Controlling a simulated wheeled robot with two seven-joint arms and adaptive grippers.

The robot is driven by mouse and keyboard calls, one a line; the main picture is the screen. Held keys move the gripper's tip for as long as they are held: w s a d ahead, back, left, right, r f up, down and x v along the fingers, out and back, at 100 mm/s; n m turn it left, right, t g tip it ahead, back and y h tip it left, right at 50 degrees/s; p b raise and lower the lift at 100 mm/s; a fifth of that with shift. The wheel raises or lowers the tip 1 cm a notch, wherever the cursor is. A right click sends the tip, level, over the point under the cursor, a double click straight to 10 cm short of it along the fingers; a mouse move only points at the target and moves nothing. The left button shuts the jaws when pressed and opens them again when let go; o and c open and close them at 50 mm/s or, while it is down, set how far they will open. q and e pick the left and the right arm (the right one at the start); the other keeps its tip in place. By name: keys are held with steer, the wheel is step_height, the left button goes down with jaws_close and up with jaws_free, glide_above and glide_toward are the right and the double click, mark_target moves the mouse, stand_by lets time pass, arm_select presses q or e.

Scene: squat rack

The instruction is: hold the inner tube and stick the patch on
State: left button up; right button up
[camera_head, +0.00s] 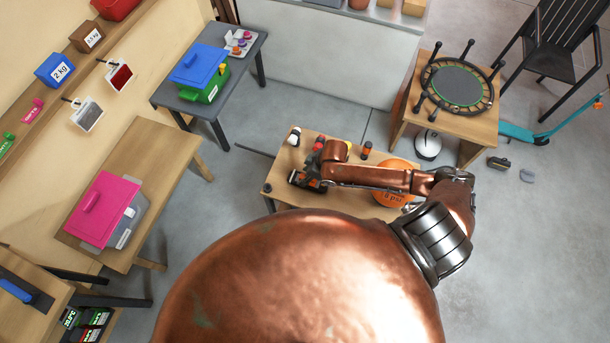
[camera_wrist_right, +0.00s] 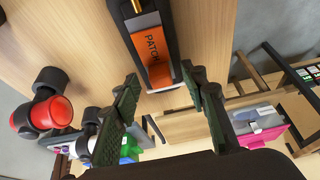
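My right gripper (camera_head: 307,181) is over the small wooden table in the head view. In the right wrist view, the right gripper (camera_wrist_right: 160,73) has its two dark green fingers apart, with nothing seen clamped between them. An orange patch (camera_wrist_right: 153,58) lettered "PATCH" lies in a dark, long-sided holder (camera_wrist_right: 172,42) just beyond the fingertips. A brass-coloured piece (camera_wrist_right: 136,5) shows at the holder's upper end. I cannot make out the inner tube for certain. My left gripper is out of view.
A red-ended black object (camera_wrist_right: 48,112) is left of the fingers. A trampoline (camera_head: 458,87) stands on another table. Grey floor surrounds the tables.

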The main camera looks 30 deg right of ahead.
mark_target(316, 183)
steer(key=v, duration=1.1)
steer(key=shift+r, duration=0.3)
steer(key=shift+d, duration=0.15)
